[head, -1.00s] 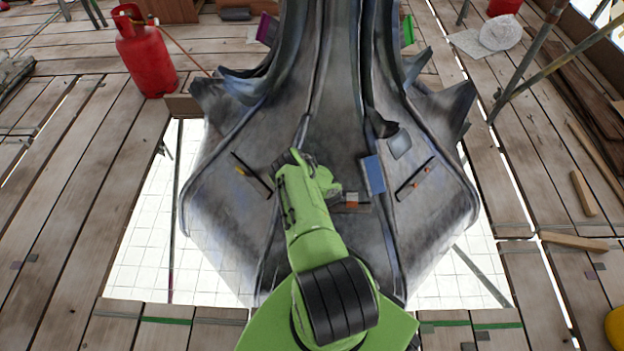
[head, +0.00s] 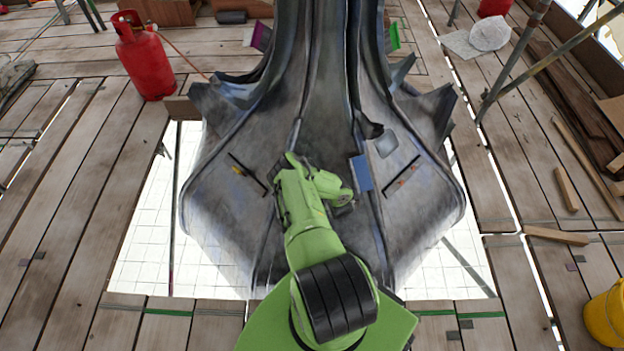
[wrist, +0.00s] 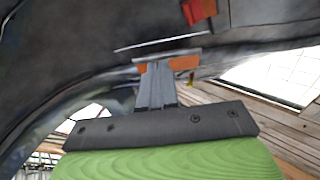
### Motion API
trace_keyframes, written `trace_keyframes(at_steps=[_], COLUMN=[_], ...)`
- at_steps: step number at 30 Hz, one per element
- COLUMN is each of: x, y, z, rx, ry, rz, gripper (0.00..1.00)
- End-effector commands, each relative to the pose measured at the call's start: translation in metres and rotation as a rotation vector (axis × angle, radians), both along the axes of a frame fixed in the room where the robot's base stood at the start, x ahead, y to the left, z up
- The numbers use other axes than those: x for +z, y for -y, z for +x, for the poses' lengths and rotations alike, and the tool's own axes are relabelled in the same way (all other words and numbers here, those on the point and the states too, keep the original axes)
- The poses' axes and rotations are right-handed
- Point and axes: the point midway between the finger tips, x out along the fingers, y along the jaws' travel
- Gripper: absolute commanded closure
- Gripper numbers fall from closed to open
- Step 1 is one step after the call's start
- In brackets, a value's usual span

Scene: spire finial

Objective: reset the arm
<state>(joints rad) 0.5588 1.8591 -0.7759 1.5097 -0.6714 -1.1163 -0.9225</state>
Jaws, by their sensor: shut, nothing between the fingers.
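My green arm (head: 310,215) reaches forward over the base of the grey metal spire (head: 330,110). Its wrist is folded to the right, close in front of the spire's lower face. In the wrist view, my gripper (wrist: 158,72) has its grey fingers together with nothing seen held. The spire's dark surface (wrist: 80,60) fills the upper part of that view. An orange-red piece (wrist: 199,11) is on it, above and right of the fingertips. More orange shows around the fingertips; I cannot tell whether they touch it. In the head view the fingers are hidden.
Dark slots with small orange bits lie left (head: 248,174) and right (head: 402,173) of my arm, and a blue panel (head: 361,173) just right. A red gas cylinder (head: 145,58) stands back left, a yellow bucket (head: 606,312) front right. White gaps flank the spire base in the planks.

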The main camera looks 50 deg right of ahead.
Motion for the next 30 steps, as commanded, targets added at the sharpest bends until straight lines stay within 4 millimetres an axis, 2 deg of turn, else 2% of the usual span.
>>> trace_keyframes(at_steps=[11, 14, 17, 19, 23, 24, 26, 27, 29, 30], x=[0.001, 0.017, 0.063, 0.109, 0.197, 0.225, 0.268, 0.296, 0.338, 0.365], y=[0.000, 0.004, 0.010, 0.008, -0.013, -0.025, -0.046, -0.062, -0.089, -0.109], z=[-0.005, 0.008, 0.043, 0.074, 0.120, 0.132, 0.146, 0.152, 0.158, 0.159], rx=[-0.001, -0.013, -0.059, -0.104, -0.179, -0.197, -0.220, -0.232, -0.243, -0.247], ry=[0.001, 0.009, 0.031, 0.049, 0.079, 0.088, 0.098, 0.103, 0.104, 0.104], rz=[0.000, 0.003, 0.030, 0.070, 0.177, 0.216, 0.277, 0.320, 0.382, 0.425], gripper=[1.00, 1.00, 1.00, 1.00, 1.00, 1.00, 1.00, 1.00, 1.00, 1.00])
